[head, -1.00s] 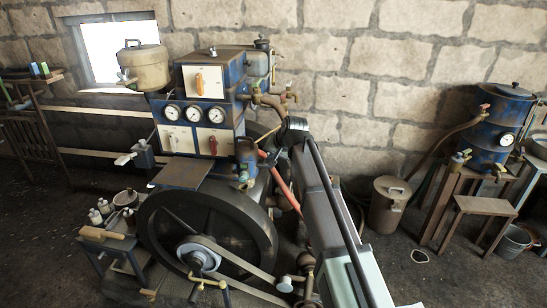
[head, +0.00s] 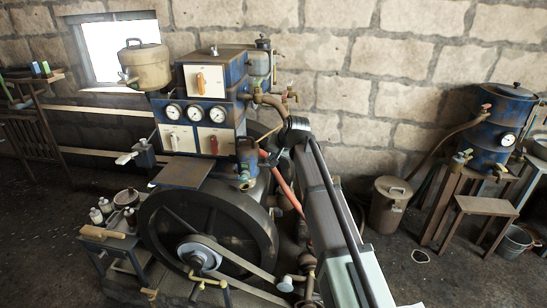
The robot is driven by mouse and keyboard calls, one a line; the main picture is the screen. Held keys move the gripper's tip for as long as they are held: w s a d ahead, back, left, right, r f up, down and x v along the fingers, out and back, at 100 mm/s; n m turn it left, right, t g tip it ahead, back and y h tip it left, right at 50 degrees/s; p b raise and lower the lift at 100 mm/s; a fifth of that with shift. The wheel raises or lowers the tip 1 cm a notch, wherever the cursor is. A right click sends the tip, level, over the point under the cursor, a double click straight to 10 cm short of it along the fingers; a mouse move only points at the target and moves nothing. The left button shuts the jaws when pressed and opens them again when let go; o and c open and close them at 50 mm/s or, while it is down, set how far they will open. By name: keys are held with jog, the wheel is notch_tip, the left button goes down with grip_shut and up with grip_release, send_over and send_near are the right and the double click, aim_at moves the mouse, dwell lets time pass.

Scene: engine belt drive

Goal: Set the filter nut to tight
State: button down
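The engine's blue cabinet (head: 240,97) stands in the middle of the head view, with gauges and levers on its front. A long grey and white body with a black tube, maybe my arm, runs from the bottom edge up to the right of the bowl.
A large flywheel (head: 213,216) with a belt (head: 240,262) is below the cabinet. A red hose (head: 287,188) runs right of it. A lidded can (head: 389,204) stands on the floor at right. A blue tank (head: 497,125) sits on a wooden stand. Floor farther right is partly clear.

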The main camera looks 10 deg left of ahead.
jog(key=s+d+r, duration=0.4)
jog(key=d+r, duration=0.4)
jog(key=s+d+f+n+h, duration=0.1)
jog(key=s+d+f+n, duration=0.1)
jog(key=d+f, duration=0.1)
jog(key=s+d+f+g+h, duration=0.1)
jog(key=s+d+f, duration=0.4)
jog(key=f, duration=0.8)
jog(key=s+d+f+g+h, duration=0.1)
jog(key=s+d+f+g, duration=0.15)
jog(key=s+f, duration=0.65)
jog(key=s+d+f+g+h, duration=0.1)
jog(key=s+d+f+h, duration=0.2)
jog(key=f, duration=1.3)
jog(key=s+d+f+g, duration=0.2)
jog(key=s+f, duration=0.6)
jog(key=s, duration=0.4)
jog(key=s+d+f+m+g, duration=0.1)
jog(key=s+d+f+g, duration=0.2)
jog(key=s+d+f, duration=0.2)
jog(key=s+d+f+g+y, duration=0.1)
jog(key=s+d+f, duration=0.3)
jog(key=s+f, duration=0.7)
jog(key=s+g, duration=0.1)
jog(key=s, duration=0.6)
jog(key=shift+s+m+g, duration=0.3)
jog(key=shift+m+g, duration=0.05)
jog(key=shift+m, duration=0.05)
